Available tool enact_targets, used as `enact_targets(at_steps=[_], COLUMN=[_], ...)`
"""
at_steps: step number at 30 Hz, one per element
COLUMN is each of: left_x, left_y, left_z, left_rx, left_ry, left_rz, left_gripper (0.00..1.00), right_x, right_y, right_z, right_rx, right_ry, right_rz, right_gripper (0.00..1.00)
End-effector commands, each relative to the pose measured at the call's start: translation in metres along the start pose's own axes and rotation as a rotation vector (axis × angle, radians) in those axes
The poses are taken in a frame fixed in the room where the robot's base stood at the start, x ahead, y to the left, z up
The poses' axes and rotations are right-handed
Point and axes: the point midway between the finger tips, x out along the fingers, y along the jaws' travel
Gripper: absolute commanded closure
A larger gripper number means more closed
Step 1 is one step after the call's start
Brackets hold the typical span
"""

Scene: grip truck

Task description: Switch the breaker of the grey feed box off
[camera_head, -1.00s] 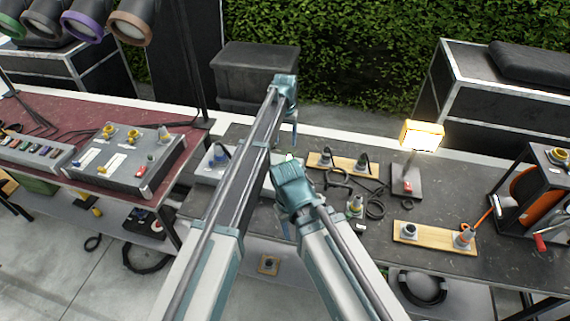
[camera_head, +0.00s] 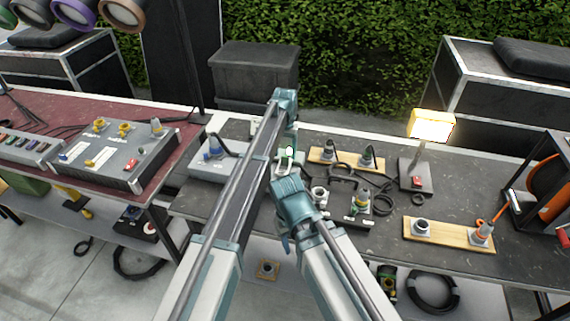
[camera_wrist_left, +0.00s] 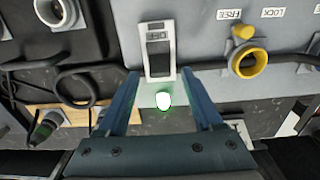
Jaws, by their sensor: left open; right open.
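The grey feed box (camera_head: 208,164) stands on the middle table, largely hidden behind my left arm. The left wrist view shows its grey face (camera_wrist_left: 205,35) with a yellow-ringed socket and FREE and LOCK labels. A breaker (camera_wrist_left: 158,62), a white frame with a dark rocker and an OFF marking, is between my left fingers in that view; contact cannot be told. A green lamp glows below it (camera_wrist_left: 163,100). My left gripper (camera_head: 291,138) is open above the box, and its fingers also show in the left wrist view (camera_wrist_left: 164,80). My right gripper (camera_head: 286,240) is open, lower and nearer me.
A grey console (camera_head: 112,160) with yellow connectors stands on the red-topped left table. Wooden socket boards (camera_head: 447,246), cables and a lit lamp (camera_head: 431,125) lie or stand to the right. An orange cable reel (camera_head: 546,188) is at the far right.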

Motion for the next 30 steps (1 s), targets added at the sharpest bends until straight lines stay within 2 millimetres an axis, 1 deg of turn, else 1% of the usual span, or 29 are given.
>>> enact_targets(at_steps=[1,4,7,15,17,21,26,27,30], left_x=[0.013,0.021,0.024,0.022,0.022,0.022,0.023,0.023,0.023], left_y=[0.000,0.000,0.000,0.000,0.000,0.000,0.000,0.000,0.000], left_z=[0.000,0.000,0.000,0.000,0.000,0.000,0.000,0.000,0.000], left_rx=[0.000,0.000,0.000,0.000,0.000,0.000,0.000,0.000,0.000], left_ry=[0.000,0.000,0.000,0.000,0.000,0.000,0.000,0.000,0.000], left_rz=[0.000,0.000,0.000,0.000,0.000,0.000,0.000,0.000,0.000], left_gripper=[0.32,0.32,0.32,0.32,0.42,0.67,0.95,1.00,1.00], right_x=[0.013,0.020,0.023,0.022,0.022,0.022,0.022,0.022,0.022], right_y=[-0.001,-0.002,-0.002,-0.002,-0.002,-0.002,-0.002,-0.002,-0.002], right_z=[-0.001,-0.001,-0.001,-0.001,-0.001,-0.001,-0.001,-0.001,-0.001], right_rx=[0.000,0.001,0.001,0.001,0.001,0.001,0.001,0.001,0.001], right_ry=[0.000,0.000,0.000,0.000,0.000,0.000,0.000,0.000,0.000], right_rz=[0.000,0.000,0.000,0.000,0.000,0.000,0.000,0.000,0.000], right_gripper=[0.50,0.50,0.50,0.50,0.50,0.50,0.50,0.50,0.50])
